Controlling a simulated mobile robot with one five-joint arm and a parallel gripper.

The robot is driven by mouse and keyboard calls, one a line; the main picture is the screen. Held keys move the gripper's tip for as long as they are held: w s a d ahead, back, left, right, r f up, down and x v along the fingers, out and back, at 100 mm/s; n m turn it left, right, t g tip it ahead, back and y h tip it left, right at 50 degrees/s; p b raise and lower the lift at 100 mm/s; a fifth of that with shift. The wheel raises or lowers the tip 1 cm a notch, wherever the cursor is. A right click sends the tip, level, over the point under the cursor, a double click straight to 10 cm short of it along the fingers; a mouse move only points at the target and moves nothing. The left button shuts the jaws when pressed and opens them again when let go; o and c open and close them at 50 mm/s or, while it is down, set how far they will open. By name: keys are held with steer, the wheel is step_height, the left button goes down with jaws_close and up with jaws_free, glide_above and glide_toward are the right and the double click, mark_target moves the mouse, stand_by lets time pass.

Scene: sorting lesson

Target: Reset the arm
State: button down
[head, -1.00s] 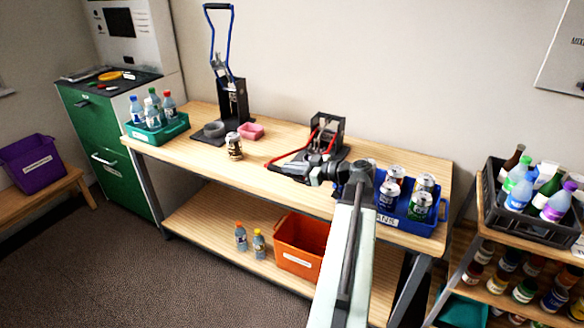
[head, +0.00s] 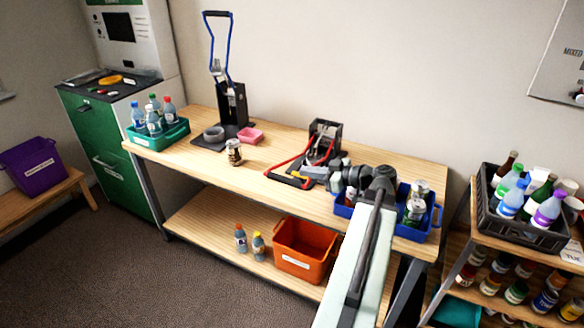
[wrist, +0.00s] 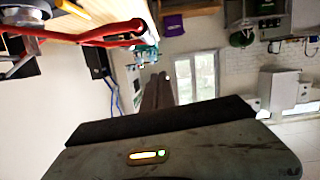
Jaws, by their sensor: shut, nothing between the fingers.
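My gripper (head: 334,181) is over the right part of the wooden workbench, between the red-handled device and the blue bin. In the head view it is small and dark, partly merged with my arm. In the wrist view its dark fingers (wrist: 157,90) are together with nothing between them, pointing toward the room and a window. My arm reaches in from the bottom of the head view and hides part of the blue bin (head: 409,230) with cans in it.
The red-handled device (head: 323,135) stands close to my gripper; its red handle (wrist: 80,38) crosses the wrist view. A can (head: 234,152), pink tray (head: 250,135) and tall blue-handled press (head: 232,98) are farther left. A black crate (head: 520,226) of bottles is at right.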

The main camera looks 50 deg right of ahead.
steer(key=shift+v, duration=1.2)
